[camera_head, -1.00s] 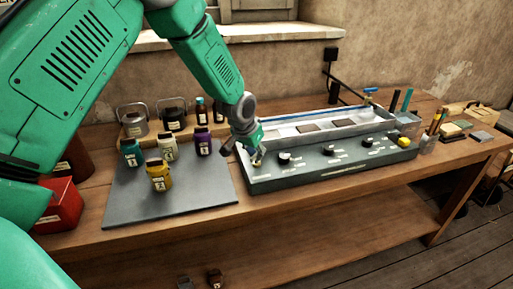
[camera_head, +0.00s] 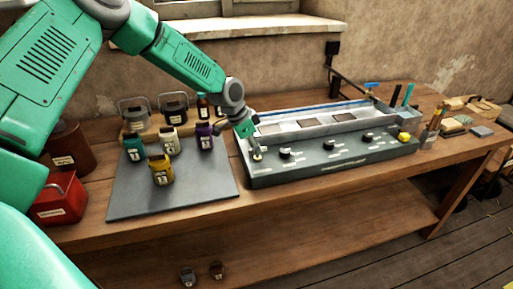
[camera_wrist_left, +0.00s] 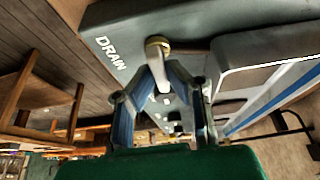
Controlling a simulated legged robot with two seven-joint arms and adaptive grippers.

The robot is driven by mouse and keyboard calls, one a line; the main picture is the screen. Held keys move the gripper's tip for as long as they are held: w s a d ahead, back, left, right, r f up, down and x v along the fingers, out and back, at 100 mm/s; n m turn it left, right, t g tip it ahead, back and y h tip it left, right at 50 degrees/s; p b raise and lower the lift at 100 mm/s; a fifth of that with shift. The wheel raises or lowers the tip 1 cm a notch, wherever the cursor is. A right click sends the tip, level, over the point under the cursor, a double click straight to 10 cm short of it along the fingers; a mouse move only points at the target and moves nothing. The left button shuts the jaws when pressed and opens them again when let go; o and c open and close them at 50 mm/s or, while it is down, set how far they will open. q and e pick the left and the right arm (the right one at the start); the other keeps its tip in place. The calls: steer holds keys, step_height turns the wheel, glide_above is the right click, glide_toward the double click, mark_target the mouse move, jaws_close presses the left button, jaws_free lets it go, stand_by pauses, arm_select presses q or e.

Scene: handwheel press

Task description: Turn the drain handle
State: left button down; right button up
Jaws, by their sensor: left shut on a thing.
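The drain handle (camera_head: 258,157) is a small pale lever on a brass base at the left end of the dark console (camera_head: 335,168). In the left wrist view the handle (camera_wrist_left: 158,66) stands beside white lettering on the panel and points back between my fingers. My left gripper (camera_head: 253,147) reaches it from above and the left. In the left wrist view the gripper (camera_wrist_left: 160,84) has its two fingers on either side of the lever, shut on it. The exact contact is partly hidden by the fingers. My right gripper is not in view.
Several black knobs (camera_head: 284,152) line the console front, with a yellow button (camera_head: 404,137) at its right end. Bottles such as the yellow one (camera_head: 162,171) stand on a grey mat (camera_head: 190,200) to the left. A tray basin lies behind the knobs.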

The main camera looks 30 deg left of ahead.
arm_select(q)
steer(key=shift+w+a, duration=0.1)
stand_by(0.4)
steer(key=c, duration=1.6)
jaws_free()
steer(key=shift+c, duration=0.2)
steer(key=shift+o, duration=0.2)
steer(key=shift+a, duration=0.1)
steer(key=shift+r, duration=0.25)
steer(key=v, duration=1.1)
steer(key=shift+a+r, duration=0.1)
steer(key=shift+a, duration=0.05)
